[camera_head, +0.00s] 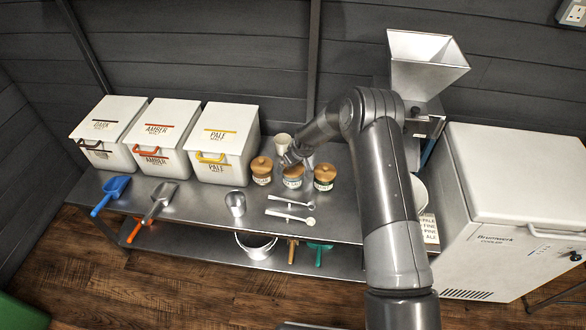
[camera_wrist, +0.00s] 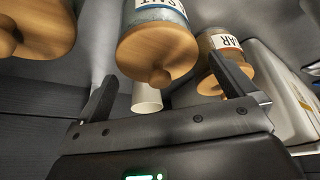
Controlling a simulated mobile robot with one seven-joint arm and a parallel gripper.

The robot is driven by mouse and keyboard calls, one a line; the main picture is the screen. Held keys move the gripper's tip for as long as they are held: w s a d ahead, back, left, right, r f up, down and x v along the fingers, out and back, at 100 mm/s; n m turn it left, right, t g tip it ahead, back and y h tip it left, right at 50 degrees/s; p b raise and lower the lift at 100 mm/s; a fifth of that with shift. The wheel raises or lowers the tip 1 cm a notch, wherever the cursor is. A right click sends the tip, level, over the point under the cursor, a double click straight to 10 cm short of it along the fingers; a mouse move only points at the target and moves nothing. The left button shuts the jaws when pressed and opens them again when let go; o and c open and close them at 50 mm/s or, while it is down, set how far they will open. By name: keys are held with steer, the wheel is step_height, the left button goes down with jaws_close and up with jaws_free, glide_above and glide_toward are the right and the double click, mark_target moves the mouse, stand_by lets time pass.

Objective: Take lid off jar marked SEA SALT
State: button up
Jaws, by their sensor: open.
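Three jars with round wooden lids stand in a row on the steel bench. The middle jar (camera_head: 293,182) has a blue label, and the wrist view shows the letters "ALT" on this jar (camera_wrist: 158,14), the rest being cut off. Its wooden lid (camera_wrist: 157,52) with a round knob (camera_wrist: 159,77) is on the jar. My gripper (camera_head: 289,162) is at the middle jar's lid, partly hiding it. In the wrist view my gripper (camera_wrist: 172,84) is open, its fingers on either side of the lid and knob, apart from them.
A jar (camera_head: 262,172) ending in "AR" stands left and another lidded jar (camera_head: 325,178) right, both close. A white cup (camera_head: 282,143) is behind. White malt bins (camera_head: 222,150) stand left; metal spoons (camera_head: 290,215) lie in front. A hopper mill (camera_head: 425,65) stands right.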

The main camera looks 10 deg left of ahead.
steer(key=c, duration=0.9)
steer(key=shift+r, duration=0.5)
steer(key=r, duration=0.2)
steer(key=d+r, duration=0.1)
steer(key=shift+r, duration=0.35)
steer(key=d+r, duration=0.2)
steer(key=d, duration=0.1)
steer(key=s+d+r, duration=0.1)
steer(key=d+r, duration=0.1)
steer(key=d, duration=0.2)
steer(key=s+d+r, duration=0.1)
steer(key=d+r, duration=0.1)
steer(key=d, duration=0.1)
steer(key=shift+s+d+r, duration=0.15)
steer(key=shift+d+r, duration=0.1)
steer(key=shift+d, duration=0.05)
